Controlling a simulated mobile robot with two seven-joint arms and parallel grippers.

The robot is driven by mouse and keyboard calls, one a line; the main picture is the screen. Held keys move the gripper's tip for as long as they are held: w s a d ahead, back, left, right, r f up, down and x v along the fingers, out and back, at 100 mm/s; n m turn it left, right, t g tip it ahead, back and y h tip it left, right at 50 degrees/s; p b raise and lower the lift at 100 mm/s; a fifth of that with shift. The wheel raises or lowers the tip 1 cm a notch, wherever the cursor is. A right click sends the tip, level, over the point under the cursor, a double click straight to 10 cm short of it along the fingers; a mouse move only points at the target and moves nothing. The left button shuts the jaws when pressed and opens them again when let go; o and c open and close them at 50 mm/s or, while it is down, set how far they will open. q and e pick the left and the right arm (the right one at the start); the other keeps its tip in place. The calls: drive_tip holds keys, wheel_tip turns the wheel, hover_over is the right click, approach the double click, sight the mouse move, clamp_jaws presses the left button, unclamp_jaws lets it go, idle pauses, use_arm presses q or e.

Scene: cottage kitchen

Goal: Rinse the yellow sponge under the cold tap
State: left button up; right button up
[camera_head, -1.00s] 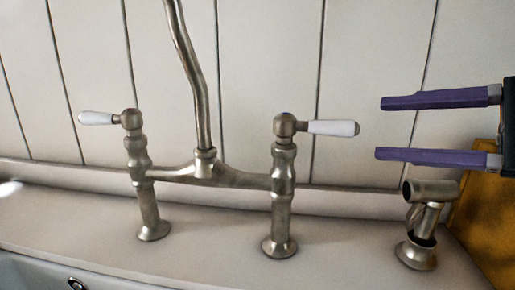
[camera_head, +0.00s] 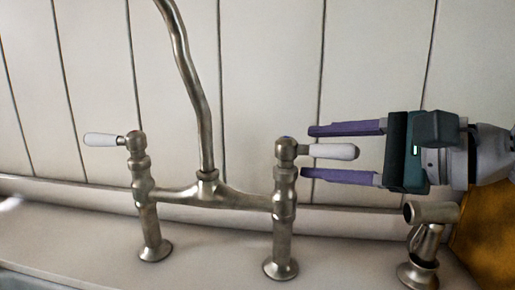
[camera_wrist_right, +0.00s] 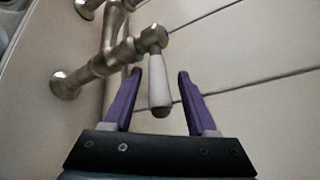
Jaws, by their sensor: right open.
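The bridge tap (camera_head: 210,190) is brushed metal with a tall bent spout and two white lever handles. The right lever (camera_head: 335,151) has a small blue mark on top of its metal hub and points right. The left lever (camera_head: 102,140) points left. My right gripper (camera_head: 306,152) comes from the right and is open, with its purple fingers above and below the right lever in the head view. In the wrist view the white lever (camera_wrist_right: 159,85) lies between the spread fingers (camera_wrist_right: 160,80), with a gap on each side. The sponge and my left gripper are not in view.
A metal side sprayer (camera_head: 424,240) stands on the ledge just below my right gripper. An orange-brown object (camera_head: 485,245) is at the lower right edge. White plank wall (camera_head: 270,60) is close behind the tap. A sink edge (camera_head: 25,282) shows at lower left.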

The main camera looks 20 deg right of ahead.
clamp_jaws()
idle(1.3)
